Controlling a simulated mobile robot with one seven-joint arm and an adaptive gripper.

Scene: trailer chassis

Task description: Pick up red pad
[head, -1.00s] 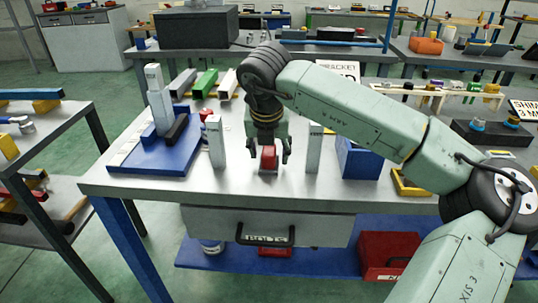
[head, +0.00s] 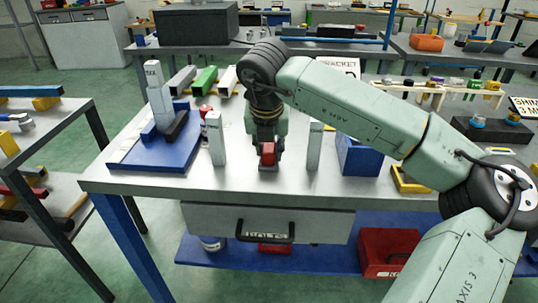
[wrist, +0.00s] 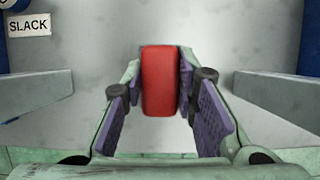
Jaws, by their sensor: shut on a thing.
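The red pad (head: 268,153) is a small red block on the grey table top, between two upright pale grey posts. It also shows in the wrist view (wrist: 160,82), long and upright in the picture, between purple-lined fingers. My gripper (head: 268,150) reaches straight down over it. In the wrist view my gripper (wrist: 162,95) has a finger on either side of the pad and is shut on it. In the head view the pad appears at or very near the table surface; I cannot tell whether it touches.
The left post (head: 215,140) and right post (head: 314,146) stand close on either side of my gripper. A blue fixture (head: 150,155) is at the left and a blue bin (head: 359,157) at the right. The table's front edge is close, above a drawer (head: 268,224).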

